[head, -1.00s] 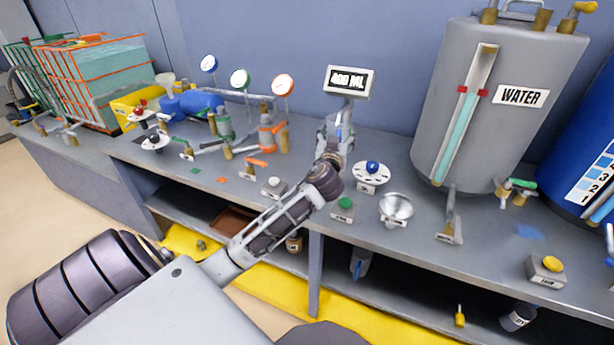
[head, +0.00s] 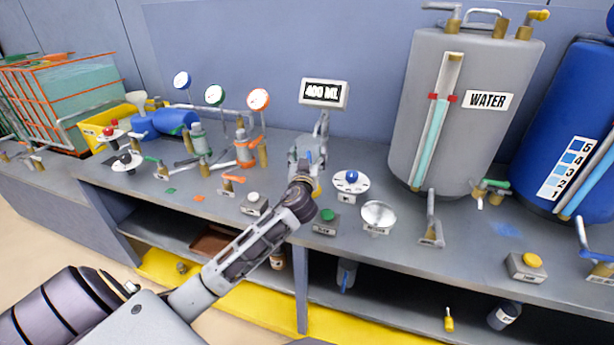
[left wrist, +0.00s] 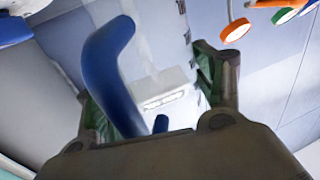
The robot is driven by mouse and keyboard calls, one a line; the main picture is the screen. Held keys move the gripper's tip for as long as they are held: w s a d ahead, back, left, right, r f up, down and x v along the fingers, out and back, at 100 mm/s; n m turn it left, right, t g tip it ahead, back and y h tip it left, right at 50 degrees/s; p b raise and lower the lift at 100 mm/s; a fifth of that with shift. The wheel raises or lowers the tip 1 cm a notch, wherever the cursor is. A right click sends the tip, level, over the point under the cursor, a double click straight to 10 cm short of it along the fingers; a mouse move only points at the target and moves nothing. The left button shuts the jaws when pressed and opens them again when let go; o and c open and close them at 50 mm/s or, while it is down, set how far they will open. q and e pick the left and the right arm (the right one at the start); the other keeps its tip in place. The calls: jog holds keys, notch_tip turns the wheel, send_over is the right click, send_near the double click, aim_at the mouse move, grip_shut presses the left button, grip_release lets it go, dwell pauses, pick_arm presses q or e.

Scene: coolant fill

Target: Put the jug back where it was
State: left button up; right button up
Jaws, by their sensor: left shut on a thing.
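My left gripper (head: 306,168) is over the bench in front of the 400 ML display (head: 323,93). In the left wrist view the fingers (left wrist: 155,95) stand either side of a curved blue handle (left wrist: 108,65), and the gripper is shut on it. I take this as the handle of the jug; a pale, see-through body shows behind it. In the head view only a small grey and blue part of the jug shows past my gripper, so its base and contents are hidden. My right gripper is not in view.
The grey water tank (head: 455,110) is farther right. A blue-handled vessel (head: 346,274) is on the lower shelf. Valves and gauges crowd the left.

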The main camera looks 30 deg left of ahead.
pick_arm(q)
notch_tip(320, 180, down, 2)
jog(key=shift+f, duration=0.4)
notch_tip(320, 180, down, 2)
jog(key=shift+f+b, duration=0.25)
jog(key=shift+b, duration=0.15)
jog(key=shift+f, duration=0.4)
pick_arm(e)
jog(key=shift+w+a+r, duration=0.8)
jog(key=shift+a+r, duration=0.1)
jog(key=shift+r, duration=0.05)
